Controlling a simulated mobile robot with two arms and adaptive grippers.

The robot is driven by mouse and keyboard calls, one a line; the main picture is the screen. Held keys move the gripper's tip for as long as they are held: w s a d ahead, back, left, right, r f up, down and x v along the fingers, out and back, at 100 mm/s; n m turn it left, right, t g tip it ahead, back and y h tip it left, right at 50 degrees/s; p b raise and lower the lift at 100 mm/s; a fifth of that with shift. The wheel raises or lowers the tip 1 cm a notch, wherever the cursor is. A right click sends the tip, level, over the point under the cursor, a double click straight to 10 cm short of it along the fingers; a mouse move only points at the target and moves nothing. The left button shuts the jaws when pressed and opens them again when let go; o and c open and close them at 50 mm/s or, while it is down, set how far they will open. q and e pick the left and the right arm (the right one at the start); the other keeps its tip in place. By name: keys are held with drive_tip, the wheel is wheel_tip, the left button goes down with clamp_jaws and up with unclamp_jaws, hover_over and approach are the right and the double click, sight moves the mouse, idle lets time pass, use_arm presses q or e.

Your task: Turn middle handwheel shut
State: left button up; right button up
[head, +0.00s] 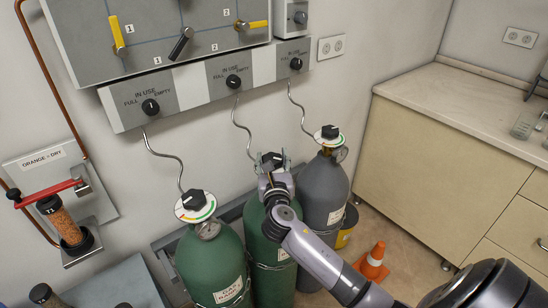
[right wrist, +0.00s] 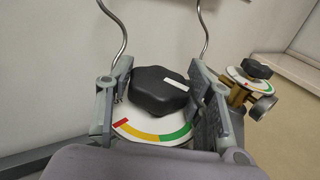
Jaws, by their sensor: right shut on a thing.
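The middle handwheel (head: 271,158) is a black knob on top of the middle green gas cylinder (head: 258,240). In the right wrist view the handwheel (right wrist: 158,90) sits over a white dial (right wrist: 135,132) with red, yellow and green bands, and its white mark points to the right. My right gripper (head: 274,163) reaches it from the front right. In the wrist view its two fingers (right wrist: 160,102) stand on either side of the handwheel, shut on it. The gripper hides most of the middle dial in the head view. My left gripper is not in view.
A left green cylinder (head: 212,262) and a right grey cylinder (head: 325,190) stand close on both sides, each with its own black handwheel. Thin bent pipes rise to the wall panel (head: 190,88).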

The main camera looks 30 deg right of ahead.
drive_tip(key=m+g+h, duration=0.3)
drive_tip(key=h, duration=0.1)
drive_tip(key=shift+w+r+m+g+h, duration=0.1)
drive_tip(key=shift+m+g+h, duration=0.2)
drive_tip(key=shift+m+g, duration=0.1)
drive_tip(key=shift+m+g+h, duration=1.3)
drive_tip(key=shift+m+g, duration=0.2)
drive_tip(key=shift+g, duration=0.7)
drive_tip(key=o, duration=1.2)
drive_tip(key=shift+d, duration=0.15)
drive_tip(key=v, duration=1.2)
drive_tip(key=shift+f, duration=0.2)
